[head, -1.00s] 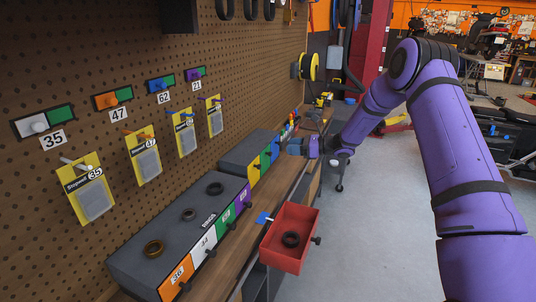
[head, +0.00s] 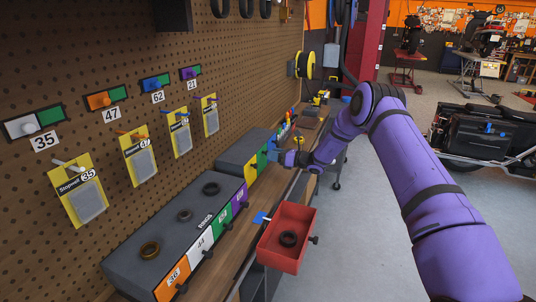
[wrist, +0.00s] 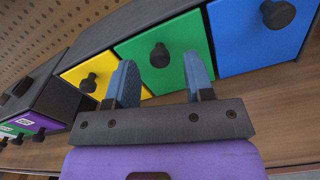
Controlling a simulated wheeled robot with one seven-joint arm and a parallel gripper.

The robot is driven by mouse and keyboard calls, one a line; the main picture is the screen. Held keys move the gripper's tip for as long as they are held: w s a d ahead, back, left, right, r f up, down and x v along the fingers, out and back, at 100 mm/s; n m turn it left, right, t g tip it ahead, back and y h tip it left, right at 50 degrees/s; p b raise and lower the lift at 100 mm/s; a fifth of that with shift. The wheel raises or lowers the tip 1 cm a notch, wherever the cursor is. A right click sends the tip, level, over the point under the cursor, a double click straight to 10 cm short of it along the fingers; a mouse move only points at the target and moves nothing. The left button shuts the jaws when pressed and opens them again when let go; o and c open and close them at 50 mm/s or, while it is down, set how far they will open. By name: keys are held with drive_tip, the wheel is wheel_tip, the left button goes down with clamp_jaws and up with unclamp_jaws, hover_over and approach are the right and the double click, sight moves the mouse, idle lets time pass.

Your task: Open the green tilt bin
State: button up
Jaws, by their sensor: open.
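The green tilt bin (wrist: 183,42) has a flat green front with a dark round knob (wrist: 160,56). It sits between a yellow bin (wrist: 95,82) and a blue bin (wrist: 262,40), its front looking flush with theirs. My gripper (wrist: 158,72) is open and faces the green front. In the wrist view the knob shows between the two blue fingers; contact cannot be told. In the head view my gripper (head: 277,150) is at the far grey bin unit (head: 240,147) and hides part of its fronts.
A nearer grey unit (head: 165,238) has orange, white, green and purple fronts, with rings on top. A red open bin (head: 287,237) holding a black ring juts out from the bench edge. The pegboard wall (head: 240,90) is at left; open floor (head: 370,220) is at right.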

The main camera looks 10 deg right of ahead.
drive_tip(key=shift+x, duration=1.45)
clamp_jaws()
